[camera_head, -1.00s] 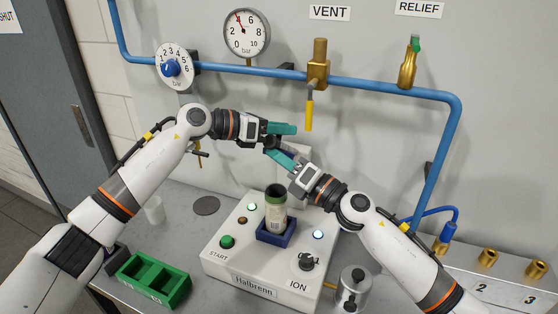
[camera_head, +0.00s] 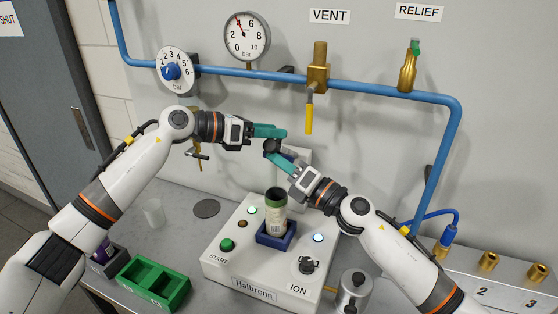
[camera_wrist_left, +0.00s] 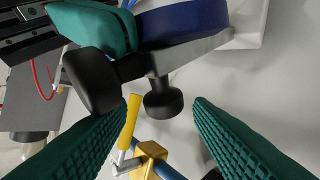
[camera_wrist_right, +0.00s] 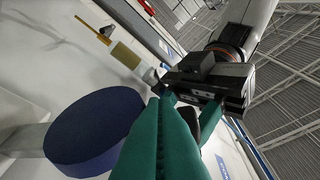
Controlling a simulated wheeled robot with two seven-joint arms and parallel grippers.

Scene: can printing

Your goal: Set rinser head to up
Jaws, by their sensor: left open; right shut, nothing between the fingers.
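The rinser head shows as a blue disc (camera_wrist_right: 95,130) on a pale arm in the right wrist view. It also shows at the top of the left wrist view (camera_wrist_left: 185,20), with black knobs (camera_wrist_left: 163,98) near it; in the head view my grippers mostly cover it. My left gripper (camera_head: 279,140) is open and empty; in its wrist view the knobs lie beyond the spread fingertips. My right gripper (camera_head: 275,160) is shut and empty, its teal fingers beside the disc. Contact with the disc or knobs cannot be told. A green-topped can (camera_head: 276,212) stands upright in the blue holder below.
The white Halbrenn box (camera_head: 225,262) has lit buttons and a black ION knob (camera_head: 307,265). A blue pipe (camera_head: 220,70) with a yellow-handled vent valve (camera_head: 318,75) runs behind the grippers. A green tray (camera_head: 152,285) and a clear cup (camera_head: 154,213) are at left.

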